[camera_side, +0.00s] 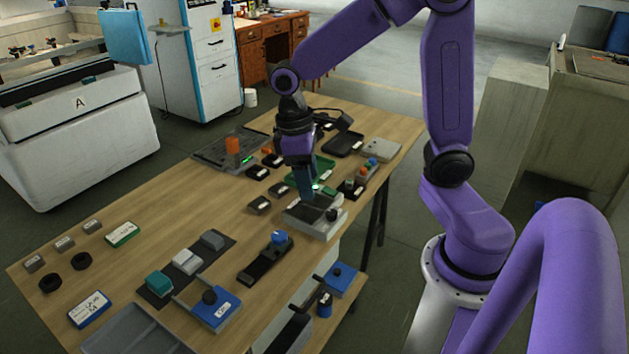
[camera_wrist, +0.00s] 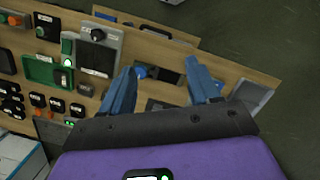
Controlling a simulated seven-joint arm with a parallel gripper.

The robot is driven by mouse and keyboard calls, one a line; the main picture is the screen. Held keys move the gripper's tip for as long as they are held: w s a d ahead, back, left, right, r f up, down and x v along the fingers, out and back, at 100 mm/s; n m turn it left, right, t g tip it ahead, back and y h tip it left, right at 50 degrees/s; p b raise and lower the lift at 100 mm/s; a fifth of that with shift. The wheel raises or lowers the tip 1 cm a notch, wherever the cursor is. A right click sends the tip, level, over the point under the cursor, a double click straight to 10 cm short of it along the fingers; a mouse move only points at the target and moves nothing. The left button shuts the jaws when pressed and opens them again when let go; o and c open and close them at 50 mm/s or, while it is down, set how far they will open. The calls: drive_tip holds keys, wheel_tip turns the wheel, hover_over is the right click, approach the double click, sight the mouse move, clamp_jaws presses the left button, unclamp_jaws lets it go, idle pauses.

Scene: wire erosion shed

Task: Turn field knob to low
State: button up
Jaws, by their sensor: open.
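A grey box (camera_side: 300,219) stands near the table's right edge, with a round dark knob (camera_side: 331,214) on top. The box also shows in the wrist view (camera_wrist: 97,58), with its knob (camera_wrist: 97,34) and a dark panel. The labels are too small to read, so I cannot tell for sure that this is the field knob or where it points. My gripper (camera_side: 308,196) points down over the box's left part in the side view. In the wrist view its blue fingers (camera_wrist: 160,66) are apart with nothing held, and the knob lies outside them, to the left.
A black base with a blue knob (camera_side: 278,238) and a blue box with a dark knob (camera_side: 222,309) stand nearer the front. A green tray (camera_side: 322,164) and small switch boxes (camera_side: 260,205) crowd the area behind. Bare wood (camera_side: 175,222) lies to the left.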

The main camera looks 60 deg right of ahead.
drive_tip(key=shift+s+a+r+n, duration=0.1)
drive_tip(key=shift+s+a+n, duration=0.2)
drive_tip(key=shift+s, duration=0.35)
drive_tip(key=shift+s+a+r+n, duration=0.1)
drive_tip(key=shift+s+a+n, duration=0.2)
drive_tip(key=shift+s, duration=0.35)
drive_tip(key=w+d+f+m, duration=0.1)
drive_tip(key=w+d+m, duration=0.2)
drive_tip(key=w, duration=0.2)
drive_tip(key=m+g+y, duration=0.2)
drive_tip(key=m+g, duration=0.1)
drive_tip(key=m, duration=0.4)
hover_over(331, 211)
drive_tip(key=w+d, duration=0.2)
drive_tip(key=w, duration=0.5)
wheel_tip(331, 211, down, 6)
drive_tip(key=x, duration=1.7)
drive_tip(key=shift+w+a+f, duration=0.1)
drive_tip(key=shift+f, duration=0.2)
drive_tip(key=c, duration=1)
